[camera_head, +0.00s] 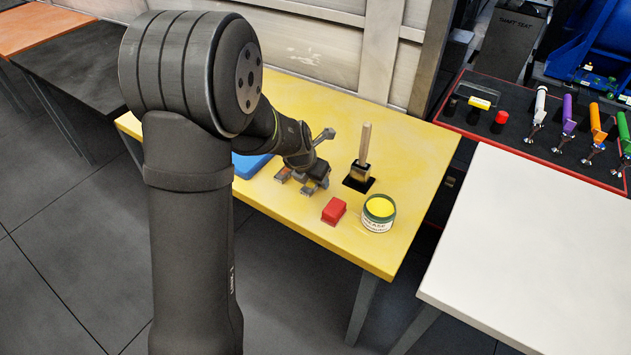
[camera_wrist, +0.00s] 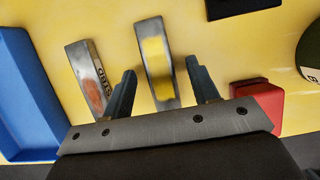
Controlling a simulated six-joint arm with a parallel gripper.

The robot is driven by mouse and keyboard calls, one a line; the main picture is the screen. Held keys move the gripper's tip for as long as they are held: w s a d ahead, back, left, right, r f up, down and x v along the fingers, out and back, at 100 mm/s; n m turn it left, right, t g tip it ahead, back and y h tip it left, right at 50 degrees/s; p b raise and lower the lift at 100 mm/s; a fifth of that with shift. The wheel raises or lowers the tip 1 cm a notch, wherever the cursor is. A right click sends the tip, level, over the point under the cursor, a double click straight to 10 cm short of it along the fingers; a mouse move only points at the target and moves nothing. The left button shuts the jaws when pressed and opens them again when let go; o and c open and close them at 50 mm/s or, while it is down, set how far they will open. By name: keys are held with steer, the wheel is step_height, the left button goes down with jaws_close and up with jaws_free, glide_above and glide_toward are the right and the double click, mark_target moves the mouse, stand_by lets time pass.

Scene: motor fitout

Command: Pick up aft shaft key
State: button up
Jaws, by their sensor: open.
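Two flat metal keys lie on the yellow table, and I cannot tell for sure which is the aft shaft key. In the wrist view, one key (camera_wrist: 155,65) has a yellow patch and reaches between my gripper's fingers. The other key (camera_wrist: 90,80) has an orange-red patch and dark lettering I cannot read clearly; it lies left of the left finger. My gripper (camera_wrist: 161,85) is open, its fingers on either side of the yellow-patched key and not closed on it. In the head view my gripper (camera_head: 301,188) is low over the table and partly hides the keys.
A blue tray (camera_wrist: 25,90) is left of the keys. A red block (camera_head: 333,211) and a grease can (camera_head: 379,216) stand to the right. A brush (camera_head: 364,145) stands at a black pad (camera_head: 358,184) behind. A white table (camera_head: 545,250) is further right.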

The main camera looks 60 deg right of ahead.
steer(key=shift+c, duration=0.2)
jaws_close()
